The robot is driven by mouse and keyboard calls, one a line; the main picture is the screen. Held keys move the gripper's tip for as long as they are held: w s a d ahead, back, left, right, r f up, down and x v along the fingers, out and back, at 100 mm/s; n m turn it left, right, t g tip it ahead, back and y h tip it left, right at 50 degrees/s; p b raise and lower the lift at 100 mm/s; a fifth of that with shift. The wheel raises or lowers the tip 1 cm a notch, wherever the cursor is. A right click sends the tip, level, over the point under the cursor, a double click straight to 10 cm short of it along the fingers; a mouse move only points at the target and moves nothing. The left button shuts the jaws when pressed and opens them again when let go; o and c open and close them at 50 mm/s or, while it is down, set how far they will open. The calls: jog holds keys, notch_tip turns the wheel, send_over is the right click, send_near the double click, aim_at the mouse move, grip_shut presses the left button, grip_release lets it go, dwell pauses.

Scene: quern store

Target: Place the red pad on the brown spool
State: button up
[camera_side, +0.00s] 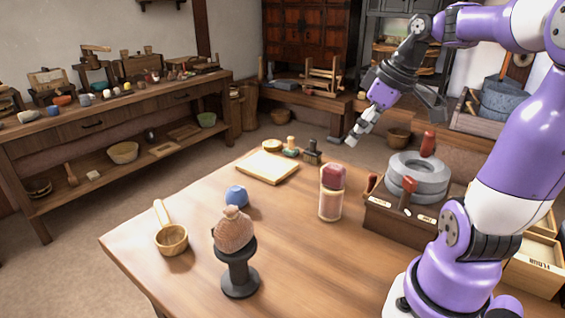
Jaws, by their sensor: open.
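A dark, spool-shaped stand (240,275) stands upright near the front of the table; it looks more charcoal than brown. A pinkish-brown ribbed bundle (234,230) sits on its top. A rounded red piece (332,176) sits on top of a tan, clear-sided cylinder (330,206) at the table's middle right. I cannot tell for sure which of these are the red pad and the brown spool. My gripper (353,138) is open, raised beyond the table's back part, above and behind the red piece. I see nothing between its fingers.
A blue ball-like pot (236,196) and a wooden ladle (171,239) lie at the left. A pale board (267,167) and small stamp-like pieces (312,153) are at the back. A grey stone quern (418,177) on a wooden box stands right. The table's front right is clear.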

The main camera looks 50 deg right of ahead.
jog(key=a+f+t, duration=0.1)
jog(key=a+f, duration=0.2)
jog(key=a, duration=1.1)
jog(key=shift+s+a, duration=0.25)
jog(key=shift+s, duration=0.2)
dwell(0.4)
